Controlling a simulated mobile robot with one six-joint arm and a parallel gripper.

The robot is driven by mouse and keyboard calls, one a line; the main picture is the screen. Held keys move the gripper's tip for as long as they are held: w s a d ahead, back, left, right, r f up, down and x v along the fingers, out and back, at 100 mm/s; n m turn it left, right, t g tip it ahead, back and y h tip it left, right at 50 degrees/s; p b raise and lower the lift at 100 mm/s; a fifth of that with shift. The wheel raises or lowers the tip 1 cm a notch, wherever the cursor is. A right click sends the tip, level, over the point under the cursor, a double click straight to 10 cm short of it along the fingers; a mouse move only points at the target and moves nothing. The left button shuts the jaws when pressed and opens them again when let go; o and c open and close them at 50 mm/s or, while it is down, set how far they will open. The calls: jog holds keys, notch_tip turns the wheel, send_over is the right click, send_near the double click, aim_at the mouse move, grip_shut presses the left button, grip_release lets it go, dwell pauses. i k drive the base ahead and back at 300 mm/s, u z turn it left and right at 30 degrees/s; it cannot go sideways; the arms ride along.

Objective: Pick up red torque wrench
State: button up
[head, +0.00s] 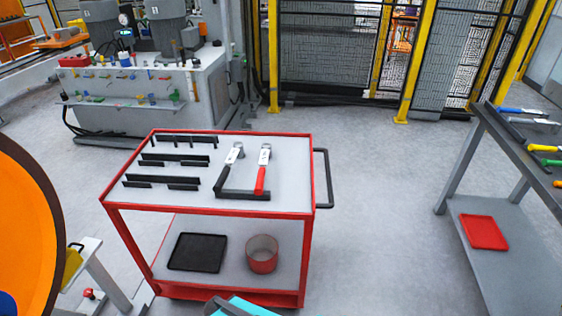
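The red torque wrench (260,181) lies on the top of the red-framed cart (292,150). It has a red handle toward the near side and a silver-grey shaft and head toward the far side. Its handle end is at a dark L-shaped holder (243,194). A second wrench (222,179) with a dark handle lies to its left, apart from it and slightly tilted. My gripper is not in view; only a cyan and grey part, which seems to be my arm, shows at the bottom edge.
Black slotted racks (166,160) stand on the cart's left half. Its lower shelf holds a black tray (198,252) and a red-rimmed round container (262,254). A handle (324,178) sticks out right. A tool bench (530,150) stands right, with open floor between.

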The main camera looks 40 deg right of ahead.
aim_at(265, 155)
jog(key=u, duration=0.85)
jog(key=k, duration=0.1)
jog(key=z, duration=2)
jog(key=k, duration=0.9)
jog(key=u, duration=0.15)
jog(key=i, duration=0.7)
jog(key=z, duration=0.05)
